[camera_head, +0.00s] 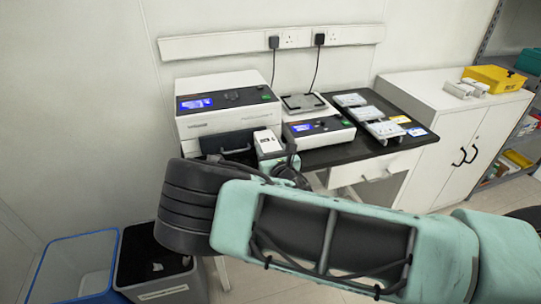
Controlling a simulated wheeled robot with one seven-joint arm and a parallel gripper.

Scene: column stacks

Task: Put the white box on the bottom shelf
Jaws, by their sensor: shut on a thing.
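A small white box (267,139) with dark marks shows at the far end of my arm, in front of the bench instruments. My gripper (268,157) is partly hidden behind my dark wrist and teal forearm. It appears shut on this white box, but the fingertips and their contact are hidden. A grey shelf rack (525,135) stands at the right edge, partly cut off. Its lower shelves hold several small coloured things, and its bottom is out of view.
A black-topped bench (330,154) carries a large white instrument (222,117), a smaller one (318,131) and several pale devices (385,129). A white cabinet (450,120) with a yellow bin (493,79) stands between bench and rack. Blue-rimmed (66,240) and dark (133,268) bins stand lower left.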

